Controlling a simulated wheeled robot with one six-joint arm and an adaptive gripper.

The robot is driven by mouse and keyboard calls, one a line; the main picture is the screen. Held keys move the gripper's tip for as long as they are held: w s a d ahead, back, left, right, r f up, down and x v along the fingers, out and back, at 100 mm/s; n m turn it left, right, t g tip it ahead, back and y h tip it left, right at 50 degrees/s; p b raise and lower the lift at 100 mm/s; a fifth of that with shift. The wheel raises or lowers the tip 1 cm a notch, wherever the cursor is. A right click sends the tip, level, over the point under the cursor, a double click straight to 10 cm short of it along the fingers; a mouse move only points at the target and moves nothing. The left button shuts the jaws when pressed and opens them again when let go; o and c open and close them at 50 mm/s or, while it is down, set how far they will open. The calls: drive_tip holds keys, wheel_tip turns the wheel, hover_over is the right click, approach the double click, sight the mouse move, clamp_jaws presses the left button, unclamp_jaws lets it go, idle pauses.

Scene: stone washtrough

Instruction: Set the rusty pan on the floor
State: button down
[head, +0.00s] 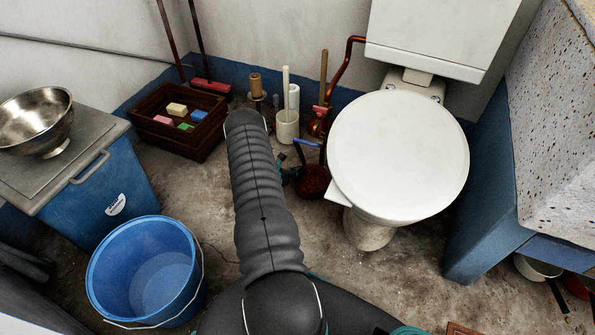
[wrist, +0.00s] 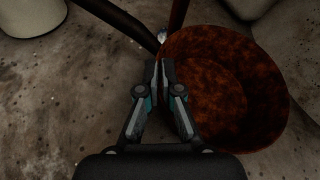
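The rusty pan (head: 311,182) is round, reddish brown and open-topped, with a dark handle and a blue grip end, left of the toilet's foot. In the wrist view the pan (wrist: 225,85) fills the right of centre, its inside facing the camera. My gripper (wrist: 159,72) has its fingers brought together at the pan's left rim, one on each side of the wall. In the head view my gripper (head: 287,176) is partly hidden behind my arm, at the pan's left side. I cannot tell whether the pan's underside touches the floor.
The toilet (head: 398,160) stands right of the pan. A white brush holder (head: 287,127) and copper pipe stand behind. A wooden crate (head: 180,125), blue bucket (head: 145,272) and blue cooler (head: 105,200) are at left. Bare concrete floor (head: 375,285) lies in front of the toilet.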

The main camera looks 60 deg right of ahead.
drive_tip(key=shift+f, duration=0.15)
drive_tip(key=c, duration=1.2)
unclamp_jaws()
drive_tip(key=shift+c, duration=0.2)
